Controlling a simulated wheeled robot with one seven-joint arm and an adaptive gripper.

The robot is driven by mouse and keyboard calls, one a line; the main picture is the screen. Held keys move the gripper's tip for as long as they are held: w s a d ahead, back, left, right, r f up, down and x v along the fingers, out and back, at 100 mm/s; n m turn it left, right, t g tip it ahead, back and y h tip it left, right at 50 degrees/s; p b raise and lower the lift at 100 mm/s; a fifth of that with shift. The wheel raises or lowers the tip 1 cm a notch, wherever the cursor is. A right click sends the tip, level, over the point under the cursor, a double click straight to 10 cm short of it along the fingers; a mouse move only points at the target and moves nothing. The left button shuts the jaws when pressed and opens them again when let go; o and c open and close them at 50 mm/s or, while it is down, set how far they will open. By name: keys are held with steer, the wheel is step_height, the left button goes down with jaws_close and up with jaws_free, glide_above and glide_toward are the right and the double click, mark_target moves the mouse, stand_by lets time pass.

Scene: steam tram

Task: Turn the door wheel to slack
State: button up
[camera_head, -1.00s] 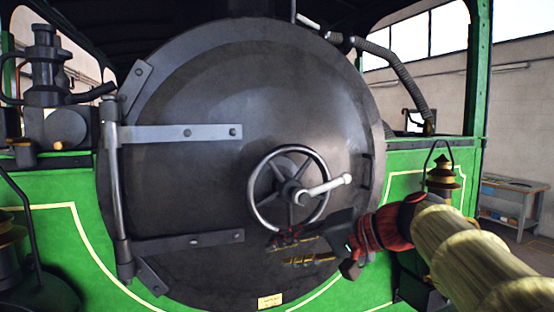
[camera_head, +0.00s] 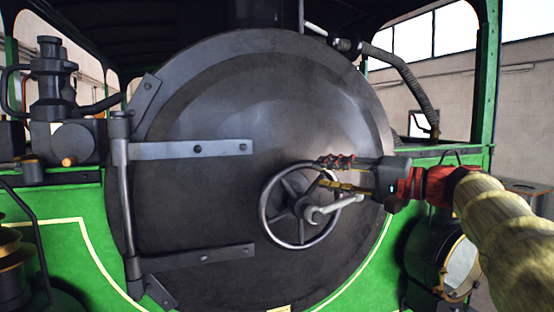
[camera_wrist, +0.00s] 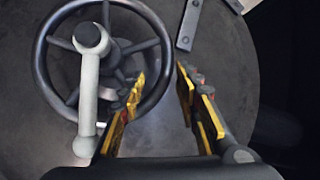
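The door wheel (camera_head: 264,210) is a grey spoked ring near the right of the round dark smokebox door (camera_head: 205,185). A pale handle (camera_head: 338,206) points right and slightly up from its hub. My gripper (camera_head: 323,174) is open at the wheel's upper right, with red-and-black and yellow fingers pointing left. In the wrist view the wheel (camera_wrist: 42,68) is at upper left and its handle (camera_wrist: 88,98) hangs downward. My gripper (camera_wrist: 160,82) shows a wide gap there; the left finger overlaps the rim, and part of the rim appears between the fingertips. I cannot tell whether they touch.
Hinge straps (camera_head: 185,149) cross the door's left side to a vertical hinge rod (camera_head: 123,200). A round lamp (camera_head: 455,265) stands at the lower right below my arm. Green bodywork (camera_head: 75,240) flanks the door. The door face left of the wheel is clear.

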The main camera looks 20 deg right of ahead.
mark_target(304, 165)
steer(key=shift+w+a+r, duration=0.3)
steer(key=shift+w+r, duration=0.05)
steer(key=shift+w, duration=0.35)
steer(key=shift+w+a+r, duration=0.25)
steer(key=shift+w+r, duration=0.05)
steer(key=shift+w, duration=0.35)
steer(key=p+x, duration=0.2)
steer(key=x, duration=0.7)
steer(key=shift+w+a, duration=0.15)
steer(key=shift+w, duration=0.15)
steer(key=shift+c, duration=0.8)
steer(key=shift+r, duration=0.1)
jaws_close()
